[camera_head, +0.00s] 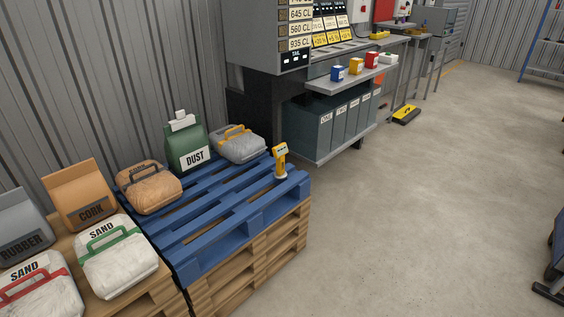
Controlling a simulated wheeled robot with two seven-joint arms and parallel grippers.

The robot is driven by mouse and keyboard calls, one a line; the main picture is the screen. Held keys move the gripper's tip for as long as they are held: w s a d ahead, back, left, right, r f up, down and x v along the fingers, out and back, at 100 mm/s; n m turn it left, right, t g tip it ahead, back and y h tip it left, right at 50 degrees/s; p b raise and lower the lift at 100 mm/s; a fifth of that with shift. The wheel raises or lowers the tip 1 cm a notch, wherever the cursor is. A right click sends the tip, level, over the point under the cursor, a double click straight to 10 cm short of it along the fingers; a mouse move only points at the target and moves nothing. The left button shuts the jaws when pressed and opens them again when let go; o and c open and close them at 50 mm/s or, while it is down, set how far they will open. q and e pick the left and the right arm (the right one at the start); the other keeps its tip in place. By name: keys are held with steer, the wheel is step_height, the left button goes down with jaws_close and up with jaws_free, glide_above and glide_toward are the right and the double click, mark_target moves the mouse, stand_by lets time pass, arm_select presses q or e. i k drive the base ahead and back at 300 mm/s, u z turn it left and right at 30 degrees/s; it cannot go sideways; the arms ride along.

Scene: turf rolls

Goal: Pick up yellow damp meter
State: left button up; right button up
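A yellow damp meter (280,160) stands upright near the far right corner of a blue pallet (228,224). It has a dark patch near its top and a pale base. The blue pallet lies on top of stacked wooden pallets (270,262). Neither of my grippers shows in the head view, so their positions and states are not visible.
Bags stand beside the meter: a grey bag (238,144), a green DUST bag (186,146) and a brown bag (150,187). White SAND bags (115,257) lie at the lower left. A grey workbench (330,150) stands behind.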

mark_target(280, 150)
steer(key=k, duration=0.1)
steer(key=z, duration=0.7)
steer(key=i, duration=1.55)
steer(key=u, duration=0.65)
